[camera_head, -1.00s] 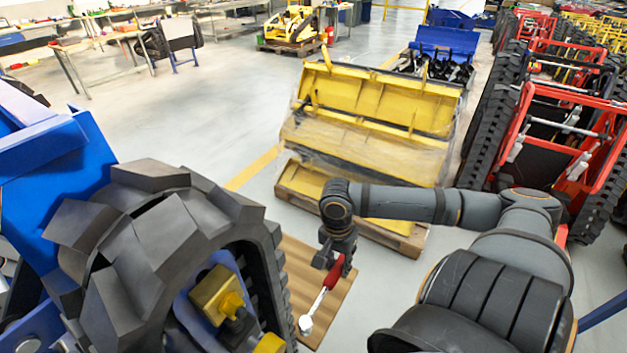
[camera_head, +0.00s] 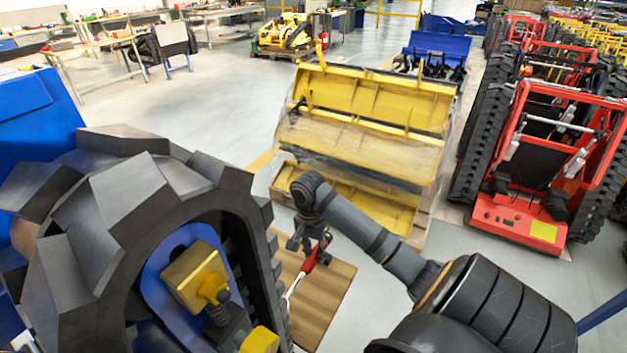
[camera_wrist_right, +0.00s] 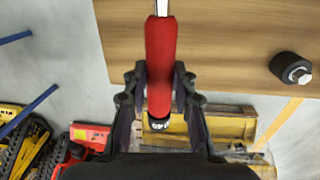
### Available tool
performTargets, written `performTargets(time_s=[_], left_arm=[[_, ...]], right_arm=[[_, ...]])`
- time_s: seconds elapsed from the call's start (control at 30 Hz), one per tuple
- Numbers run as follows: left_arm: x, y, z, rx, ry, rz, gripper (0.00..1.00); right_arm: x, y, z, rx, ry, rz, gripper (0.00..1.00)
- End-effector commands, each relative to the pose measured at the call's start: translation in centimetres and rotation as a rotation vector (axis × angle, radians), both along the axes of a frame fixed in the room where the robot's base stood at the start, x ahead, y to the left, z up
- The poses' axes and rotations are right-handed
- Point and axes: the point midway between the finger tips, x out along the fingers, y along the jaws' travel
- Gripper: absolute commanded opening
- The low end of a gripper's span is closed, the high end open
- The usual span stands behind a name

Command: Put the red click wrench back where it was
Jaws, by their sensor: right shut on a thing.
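The red click wrench (camera_head: 309,262) has a red handle and a silver shaft. My right gripper (camera_head: 308,240) is shut on its handle. In the head view the shaft slants down to the left and its lower end is hidden behind the black track. In the right wrist view the red handle (camera_wrist_right: 160,65) lies between the two fingers of the right gripper (camera_wrist_right: 160,105), its dark end cap just past them. Behind it is a wooden board or table top (camera_head: 330,290); I cannot tell the gap between them. My left gripper is not in view.
A large black rubber track (camera_head: 150,215) with a yellow fitting (camera_head: 195,278) stands close on the left. A dark socket-like piece (camera_wrist_right: 290,69) is on the wood. A yellow wrapped bucket (camera_head: 370,105) stands behind, red tracked carriers (camera_head: 520,218) to the right. Open floor (camera_head: 235,75) lies at the back.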

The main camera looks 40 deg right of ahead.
Motion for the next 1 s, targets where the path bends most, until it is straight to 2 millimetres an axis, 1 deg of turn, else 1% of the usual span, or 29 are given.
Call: performTargets(time_s=[0.07,0.17,0.27,0.5,0.53,0.7,1.0], left_arm=[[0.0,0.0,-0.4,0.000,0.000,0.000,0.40],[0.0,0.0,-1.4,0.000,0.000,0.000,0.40],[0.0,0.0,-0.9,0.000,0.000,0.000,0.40],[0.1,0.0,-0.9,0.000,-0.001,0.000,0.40],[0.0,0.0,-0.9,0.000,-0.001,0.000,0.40],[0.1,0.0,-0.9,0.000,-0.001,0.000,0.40],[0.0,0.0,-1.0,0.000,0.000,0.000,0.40]], right_arm=[[0.4,0.1,-0.6,0.004,-0.001,-0.001,0.00],[0.4,0.0,-2.5,0.002,0.002,0.000,0.00],[0.4,0.1,-3.5,0.003,0.002,0.000,0.00],[0.4,0.0,-3.6,0.001,0.000,0.000,0.00],[0.4,0.0,-3.7,0.001,0.001,0.000,0.28],[0.4,0.0,-3.7,0.001,0.000,0.000,0.49],[0.4,0.0,-3.6,0.000,0.000,0.000,0.49]])
